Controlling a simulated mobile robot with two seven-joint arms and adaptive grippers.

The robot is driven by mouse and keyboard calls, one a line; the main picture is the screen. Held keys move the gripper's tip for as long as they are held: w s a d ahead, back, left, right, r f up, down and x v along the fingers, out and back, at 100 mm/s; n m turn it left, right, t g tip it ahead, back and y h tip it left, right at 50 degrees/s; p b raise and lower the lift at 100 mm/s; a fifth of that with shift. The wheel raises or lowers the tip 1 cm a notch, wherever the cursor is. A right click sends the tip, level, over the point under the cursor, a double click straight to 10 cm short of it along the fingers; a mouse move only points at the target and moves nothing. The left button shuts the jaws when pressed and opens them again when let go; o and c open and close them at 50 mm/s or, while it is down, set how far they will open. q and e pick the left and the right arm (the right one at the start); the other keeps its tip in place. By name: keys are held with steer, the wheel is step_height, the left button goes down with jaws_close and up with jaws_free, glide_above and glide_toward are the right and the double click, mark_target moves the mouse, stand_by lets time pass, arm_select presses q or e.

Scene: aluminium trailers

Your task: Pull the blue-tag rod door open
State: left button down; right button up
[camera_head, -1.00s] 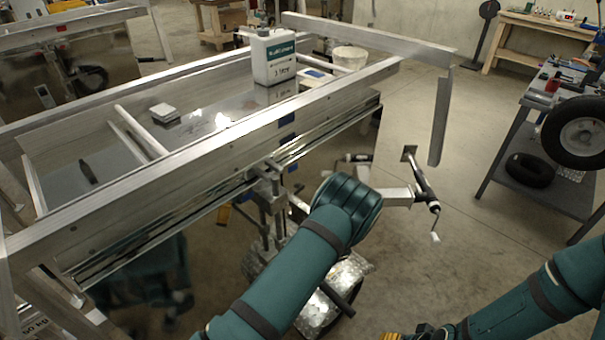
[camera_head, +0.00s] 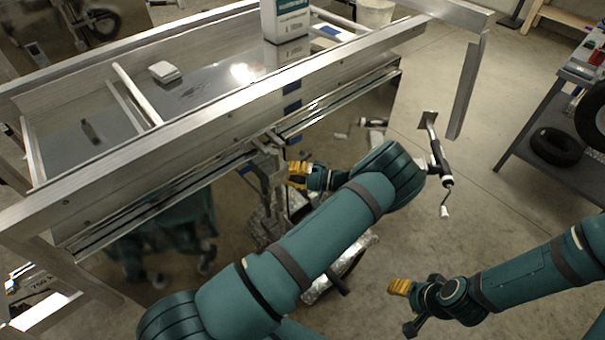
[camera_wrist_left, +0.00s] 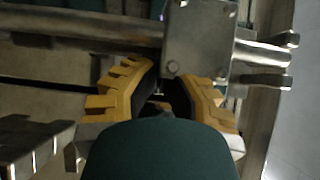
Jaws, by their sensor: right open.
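The aluminium trailer (camera_head: 150,155) fills the left and middle of the head view. A metal latch bracket (camera_head: 268,155) hangs on the near side rail. My left gripper (camera_head: 297,174) is just right of that bracket. In the left wrist view its yellow fingers (camera_wrist_left: 172,78) show apart, with a metal plate and rods (camera_wrist_left: 200,45) at their tips; contact is unclear. My right gripper (camera_head: 404,308) is open and empty, low at right.
A white jug (camera_head: 285,20) and a small white block (camera_head: 165,72) rest on the trailer bed. A grey shelf with tyres (camera_head: 550,140) is at right. Floor between shelf and jack is clear.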

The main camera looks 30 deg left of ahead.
arm_select(q)
steer(key=shift+x, duration=1)
steer(key=shift+d, duration=0.1)
